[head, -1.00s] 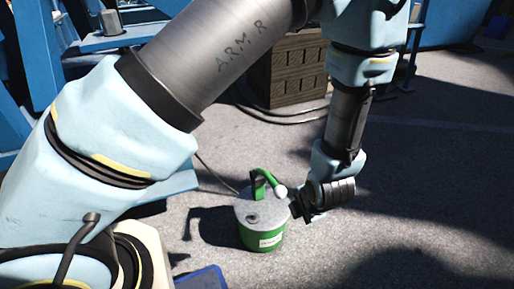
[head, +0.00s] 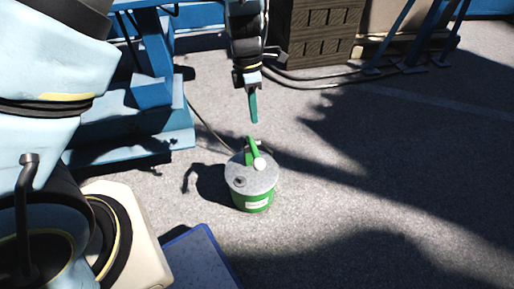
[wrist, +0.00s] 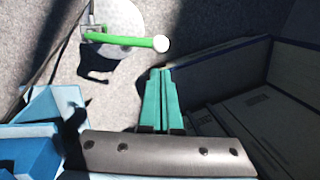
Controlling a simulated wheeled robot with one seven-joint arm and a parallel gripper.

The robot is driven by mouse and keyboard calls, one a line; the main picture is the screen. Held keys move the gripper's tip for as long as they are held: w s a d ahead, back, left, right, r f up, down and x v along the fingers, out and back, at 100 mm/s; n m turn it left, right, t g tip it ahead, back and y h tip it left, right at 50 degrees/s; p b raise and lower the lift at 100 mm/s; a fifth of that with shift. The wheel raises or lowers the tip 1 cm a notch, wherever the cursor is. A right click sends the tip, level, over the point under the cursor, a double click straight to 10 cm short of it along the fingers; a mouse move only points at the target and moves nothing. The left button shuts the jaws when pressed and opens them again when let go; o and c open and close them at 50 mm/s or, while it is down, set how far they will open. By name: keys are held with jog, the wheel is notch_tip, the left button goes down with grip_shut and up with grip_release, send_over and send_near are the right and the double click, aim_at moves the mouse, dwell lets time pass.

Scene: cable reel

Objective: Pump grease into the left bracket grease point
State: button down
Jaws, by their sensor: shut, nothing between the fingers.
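The grease pump (head: 252,198) is a round green bucket with a grey lid, upright on the ground. Its green handle (head: 251,150) carries a white knob (head: 259,163). In the wrist view the handle (wrist: 128,39) and white knob (wrist: 161,43) lie at the top. A thin dark hose (head: 207,124) runs from the pump toward the blue stand. My gripper (head: 254,120) points down, its teal fingers apart from the handle. In the wrist view my gripper (wrist: 160,70) is shut and empty. I cannot make out the left bracket grease point.
The blue steel stand (head: 150,60) is at the upper left. A brown slatted crate (head: 318,35) and thick cables (head: 325,85) lie behind. A blue-edged panel (head: 195,262) is at the bottom. Open pavement lies to the right.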

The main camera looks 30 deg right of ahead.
aim_at(259, 159)
jog(key=s+f+b, duration=0.1)
jog(key=f, duration=0.3)
jog(key=s+f, duration=0.1)
jog(key=f, duration=0.4)
jog(key=f+b, duration=0.1)
jog(key=f, duration=0.3)
jog(key=shift+s+a+f+b, duration=0.25)
jog(key=shift+s+f+b, duration=0.05)
jog(key=shift+s+f, duration=0.1)
